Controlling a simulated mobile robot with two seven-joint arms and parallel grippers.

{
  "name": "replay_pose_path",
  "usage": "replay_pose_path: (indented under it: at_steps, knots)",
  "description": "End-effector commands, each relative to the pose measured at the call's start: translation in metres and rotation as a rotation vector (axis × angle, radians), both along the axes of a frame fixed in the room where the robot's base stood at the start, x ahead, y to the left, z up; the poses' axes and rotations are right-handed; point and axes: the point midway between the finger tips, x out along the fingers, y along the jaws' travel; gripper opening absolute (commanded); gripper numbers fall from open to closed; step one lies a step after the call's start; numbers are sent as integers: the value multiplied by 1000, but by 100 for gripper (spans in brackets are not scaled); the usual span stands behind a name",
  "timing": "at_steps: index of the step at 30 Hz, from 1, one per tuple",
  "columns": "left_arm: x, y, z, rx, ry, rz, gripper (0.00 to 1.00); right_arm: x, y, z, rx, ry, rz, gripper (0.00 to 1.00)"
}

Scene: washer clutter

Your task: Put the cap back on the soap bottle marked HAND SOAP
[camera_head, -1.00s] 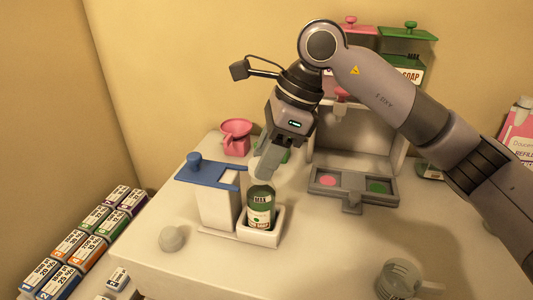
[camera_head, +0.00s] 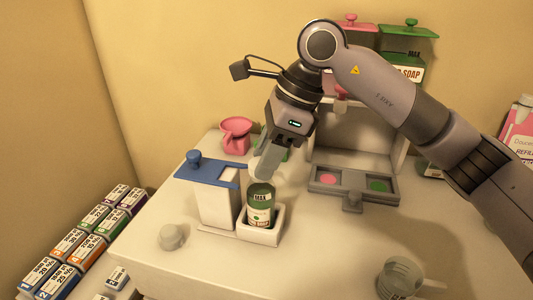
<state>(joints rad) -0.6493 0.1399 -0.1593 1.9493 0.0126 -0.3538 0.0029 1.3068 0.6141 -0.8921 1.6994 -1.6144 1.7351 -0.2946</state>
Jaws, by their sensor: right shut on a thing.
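The soap bottle (camera_head: 261,208) holds green liquid, with a MAX mark and a white and red label too small to read fully. It stands upright in or just above the white square holder (camera_head: 273,234). My right gripper (camera_head: 264,170) reaches down from above and is shut at the bottle's pale, clear-looking upper part; its fingers hide the exact contact. A small grey dome-shaped piece (camera_head: 171,237) lies on the table at left; it may be the cap, but I cannot tell. My left gripper is not in view.
A white container with a blue lid (camera_head: 208,174) stands left of the bottle. A dispenser with a pink and green tray (camera_head: 353,184) stands at back right. A clear cup (camera_head: 400,278) is at front right. The middle front table is clear.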

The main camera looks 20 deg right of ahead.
Motion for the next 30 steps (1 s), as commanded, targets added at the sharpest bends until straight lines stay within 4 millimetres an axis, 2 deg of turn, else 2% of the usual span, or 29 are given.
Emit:
replay_pose_path:
  at_steps: [8,9,12,18,20,21,30]
  knots:
    - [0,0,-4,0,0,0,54,0,0,-4,0,-1,0,15]
    - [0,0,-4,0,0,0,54,0,0,-4,0,-1,0,46]
    - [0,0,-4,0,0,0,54,0,0,-3,0,0,0,72]
    - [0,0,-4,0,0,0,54,0,0,-3,0,0,0,72]
    - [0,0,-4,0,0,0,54,0,0,-3,0,0,0,92]
    - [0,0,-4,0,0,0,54,0,0,-3,0,0,0,94]
    - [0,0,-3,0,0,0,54,0,0,-2,0,0,0,94]
